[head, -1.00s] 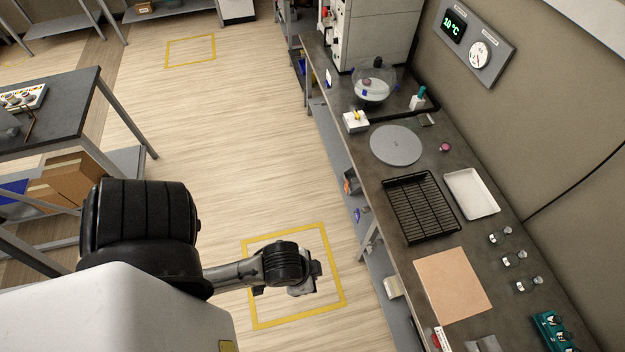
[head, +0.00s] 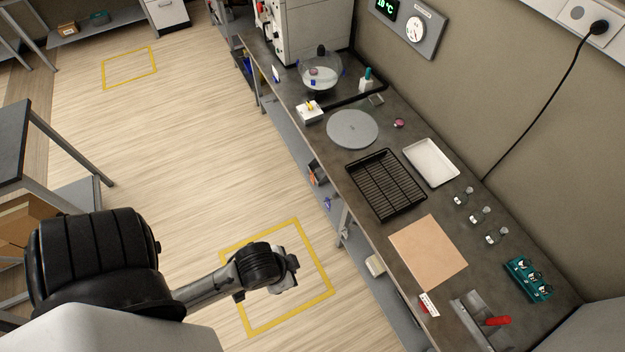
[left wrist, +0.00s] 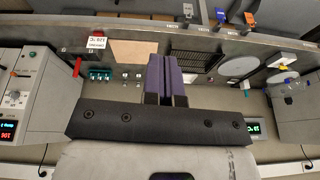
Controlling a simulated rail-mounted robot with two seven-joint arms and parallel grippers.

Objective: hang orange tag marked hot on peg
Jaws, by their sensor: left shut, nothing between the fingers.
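A small orange tag (left wrist: 249,18) shows near the bench's front edge at the top of the left wrist view; any writing on it is too small to read. A small orange patch (head: 316,172) shows below the bench edge in the head view. A blue tag (left wrist: 221,15) is beside the orange tag, with small labels (left wrist: 220,29) along the edge. I cannot make out a peg clearly. My left gripper (left wrist: 167,78) is shut and empty, its purple fingers together. In the head view my left arm's end (head: 287,270) is over the floor, apart from the bench.
The floor left of the bench is open.

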